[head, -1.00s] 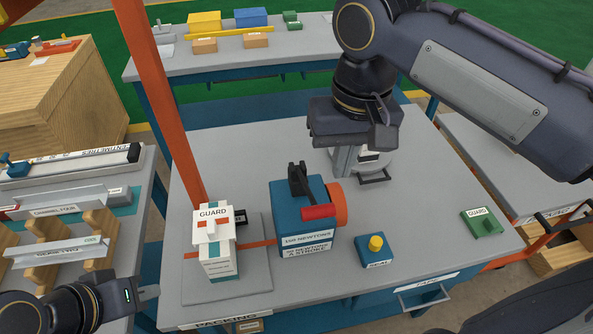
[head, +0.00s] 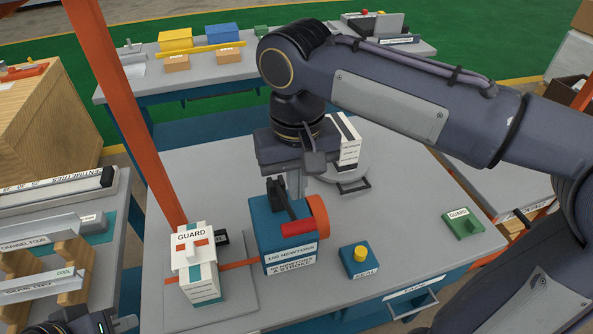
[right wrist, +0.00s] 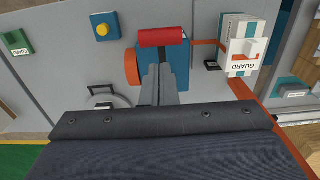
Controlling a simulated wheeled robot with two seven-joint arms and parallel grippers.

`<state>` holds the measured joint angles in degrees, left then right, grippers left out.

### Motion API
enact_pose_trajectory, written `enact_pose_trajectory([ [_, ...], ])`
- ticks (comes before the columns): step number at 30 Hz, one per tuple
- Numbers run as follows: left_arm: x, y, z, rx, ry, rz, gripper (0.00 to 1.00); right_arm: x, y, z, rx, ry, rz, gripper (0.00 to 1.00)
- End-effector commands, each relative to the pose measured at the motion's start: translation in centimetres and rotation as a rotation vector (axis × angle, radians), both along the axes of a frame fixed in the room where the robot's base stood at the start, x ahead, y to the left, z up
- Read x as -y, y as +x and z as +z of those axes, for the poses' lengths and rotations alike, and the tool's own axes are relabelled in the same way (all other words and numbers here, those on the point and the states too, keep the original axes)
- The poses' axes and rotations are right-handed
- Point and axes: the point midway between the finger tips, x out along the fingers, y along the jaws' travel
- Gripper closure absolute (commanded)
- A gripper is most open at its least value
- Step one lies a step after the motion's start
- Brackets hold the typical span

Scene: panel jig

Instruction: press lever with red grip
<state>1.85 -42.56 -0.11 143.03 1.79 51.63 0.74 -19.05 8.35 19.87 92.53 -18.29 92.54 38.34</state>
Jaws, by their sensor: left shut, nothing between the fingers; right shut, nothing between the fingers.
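The lever's red grip (head: 297,228) lies at the front of a blue box (head: 285,259) with an orange disc (head: 318,216) on its side. In the right wrist view the red grip (right wrist: 159,37) lies just beyond my right gripper's fingertips. My right gripper (head: 298,188) is shut and empty, close behind and above the box; whether it touches the lever's dark arm (head: 275,195) cannot be told. In the right wrist view its fingers (right wrist: 158,72) overlap the box. My left gripper (head: 126,323) is shut and empty at the lower left edge, partly cut off.
A white guard block (head: 195,273) stands left of the box, with an orange bar between. A blue block with a yellow button (head: 360,255) and a green guard block (head: 461,225) are to the right. A round grey piece with a handle (head: 350,183) stands behind. The right tabletop is mostly clear.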

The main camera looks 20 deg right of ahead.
Motion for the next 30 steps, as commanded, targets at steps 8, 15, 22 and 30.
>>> enact_pose_trajectory([
  [8, 0.0, 0.0, -0.2, 0.0, 0.0, 0.0, 1.0, 0.0, 0.0, -4.2, -0.002, -0.001, 0.0, 1.0],
  [15, 0.0, 0.0, -0.2, 0.0, 0.0, 0.0, 1.0, 0.0, 0.0, -5.1, 0.0, 0.0, 0.0, 1.0],
  [22, 0.0, 0.0, -0.2, 0.0, 0.0, 0.0, 1.0, 0.0, 0.0, -5.0, 0.0, 0.0, 0.0, 1.0],
  [30, 0.0, 0.0, -2.2, 0.0, 0.0, 0.0, 1.0, 0.0, -0.4, -6.4, 0.055, 0.002, 0.0, 1.0],
])
